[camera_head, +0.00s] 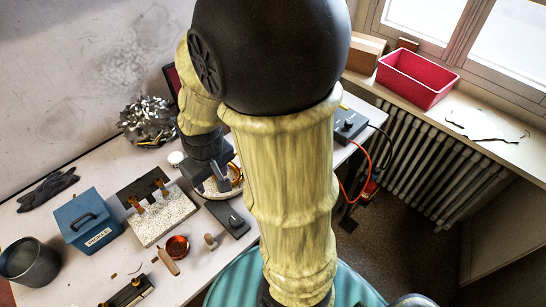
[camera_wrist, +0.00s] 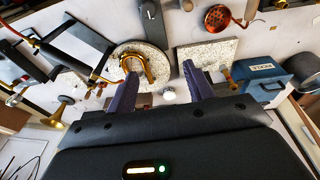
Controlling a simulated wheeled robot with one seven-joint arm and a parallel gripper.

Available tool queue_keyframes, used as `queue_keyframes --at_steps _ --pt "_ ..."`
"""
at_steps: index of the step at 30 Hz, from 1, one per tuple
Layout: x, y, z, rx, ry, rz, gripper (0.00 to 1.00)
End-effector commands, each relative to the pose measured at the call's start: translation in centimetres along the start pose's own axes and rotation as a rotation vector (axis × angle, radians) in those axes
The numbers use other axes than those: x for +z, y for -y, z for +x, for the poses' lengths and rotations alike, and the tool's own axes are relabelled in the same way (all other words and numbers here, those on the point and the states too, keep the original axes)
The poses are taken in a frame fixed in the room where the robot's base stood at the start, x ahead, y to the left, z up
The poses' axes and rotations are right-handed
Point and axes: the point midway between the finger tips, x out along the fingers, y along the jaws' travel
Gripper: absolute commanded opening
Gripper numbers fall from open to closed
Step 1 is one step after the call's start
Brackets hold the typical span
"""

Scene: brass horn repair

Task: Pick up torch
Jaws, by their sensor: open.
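A tool that looks like the torch (camera_wrist: 62,58), with a dark handle and brass-coloured tube ends, lies on the left in the wrist view. I cannot make out the torch in the head view, where my arm covers much of the bench. My gripper (camera_wrist: 160,75) is open and empty, its two fingers apart above the bench. The torch is to the left of the fingers, apart from them. In the head view my gripper (camera_head: 222,176) is partly hidden, over the round board with the curved brass piece.
A round speckled board (camera_wrist: 152,57) holds a curved brass tube (camera_wrist: 136,66). A speckled slab (camera_wrist: 207,53), a copper strainer (camera_wrist: 218,18) and a blue box (camera_wrist: 264,76) are to the right. A dark knobbed device (camera_wrist: 152,22) stands beyond. A red bin (camera_head: 415,78) sits on the sill.

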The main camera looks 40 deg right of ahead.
Motion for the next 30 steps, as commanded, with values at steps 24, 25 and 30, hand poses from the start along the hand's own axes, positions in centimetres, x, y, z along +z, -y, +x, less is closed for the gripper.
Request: queue_keyframes --at_steps 24,25,30 --pt "-7.7 -17.8 1.7 0.214 0.482 -0.581 0.52" --pt "-7.7 -17.8 1.7 0.214 0.482 -0.581 0.52" --pt "-7.4 -18.0 2.4 0.213 0.483 -0.579 0.52"
